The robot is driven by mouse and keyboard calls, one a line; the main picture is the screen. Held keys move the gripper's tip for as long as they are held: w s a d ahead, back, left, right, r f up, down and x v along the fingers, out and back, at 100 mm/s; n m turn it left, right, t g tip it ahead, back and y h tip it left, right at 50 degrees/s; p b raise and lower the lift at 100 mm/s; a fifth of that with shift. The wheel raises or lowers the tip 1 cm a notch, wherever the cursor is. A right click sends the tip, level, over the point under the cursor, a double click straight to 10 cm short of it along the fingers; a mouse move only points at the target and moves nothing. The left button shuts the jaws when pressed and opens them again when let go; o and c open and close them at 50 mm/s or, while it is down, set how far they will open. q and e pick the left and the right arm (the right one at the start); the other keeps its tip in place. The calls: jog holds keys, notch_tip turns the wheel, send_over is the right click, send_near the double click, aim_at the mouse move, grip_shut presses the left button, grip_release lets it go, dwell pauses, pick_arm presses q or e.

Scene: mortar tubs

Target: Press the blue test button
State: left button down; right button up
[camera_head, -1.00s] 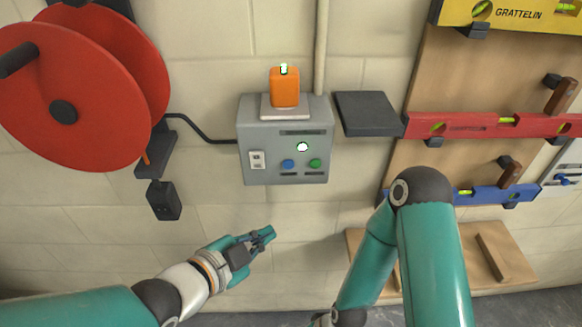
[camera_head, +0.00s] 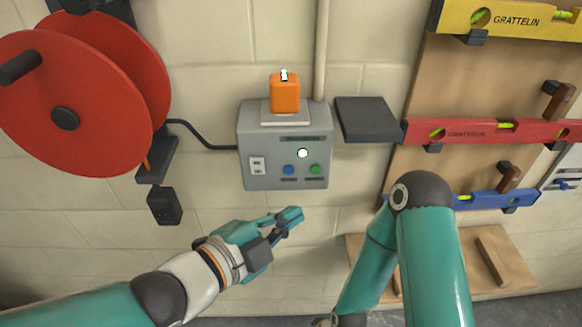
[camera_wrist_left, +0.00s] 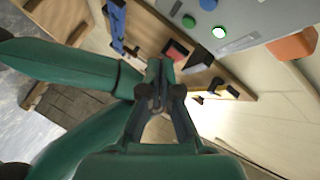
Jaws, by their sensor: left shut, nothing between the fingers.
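The blue test button (camera_head: 289,170) is on the lower front of a grey control box (camera_head: 245,178) on the wall. A green button (camera_head: 314,169) sits to its right, and a lit white lamp (camera_head: 302,153) is above them. My left gripper (camera_head: 292,216) is shut and empty, below the box and apart from the blue button. In the left wrist view its fingers (camera_wrist_left: 160,68) are together.
An orange block-shaped device (camera_head: 285,95) stands on top of the box. A red cable reel (camera_head: 70,100) hangs at left, with a cable to the box. A dark shelf (camera_head: 366,119) and racked levels (camera_head: 490,131) are at right. Bare wall surrounds the gripper.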

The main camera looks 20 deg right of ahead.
aim_at(289, 170)
pick_arm(q)
jog(key=shift+w+d+p, duration=0.3)
jog(key=shift+w+p, duration=0.1)
jog(key=shift+w, duration=0.75)
jog(key=shift+w+d+p, duration=0.35)
jog(key=shift+w+p, duration=0.1)
jog(key=shift+w, duration=0.7)
jog(key=shift+w+d+p, duration=0.3)
jog(key=shift+w+p, duration=0.1)
jog(key=shift+w, duration=0.75)
jog(key=shift+w, duration=0.1)
jog(key=shift+w+d, duration=0.15)
jog(key=shift+w, duration=0.2)
jog(key=shift+w+d, duration=0.1)
jog(key=shift+w, duration=0.25)
jog(key=shift+s, duration=0.1)
jog(key=shift+s+a+b, duration=0.25)
jog(key=shift+s+b, duration=0.3)
jog(key=shift+s, duration=0.15)
jog(key=shift+s, duration=0.1)
